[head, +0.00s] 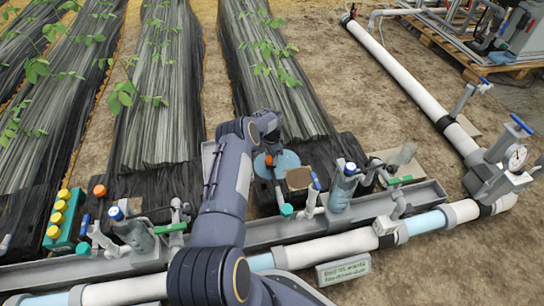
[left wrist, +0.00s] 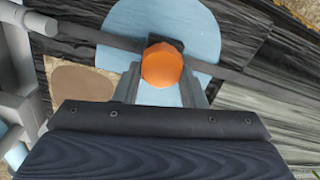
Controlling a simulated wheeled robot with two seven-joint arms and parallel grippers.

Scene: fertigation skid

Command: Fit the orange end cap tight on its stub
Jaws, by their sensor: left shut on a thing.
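The orange end cap (left wrist: 163,66) sits between the fingertips of my left gripper (left wrist: 161,88) in the left wrist view. The fingers are shut on it. A small dark block (left wrist: 180,45) shows right behind the cap and may be the stub; I cannot tell whether the cap is seated on it. In the head view a bit of the orange cap (head: 268,160) shows below my left gripper (head: 269,150), over a light blue disc (head: 287,160). My wrist and arm hide most of that spot. My right gripper is not in view.
A dark thin line (left wrist: 90,34) runs behind the cap. Another orange piece (head: 99,190) stands at the left, near a green holder with yellow caps (head: 60,215). Valves with blue tops (head: 345,185) line a grey channel (head: 265,232) beside a white pipe (head: 340,245).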

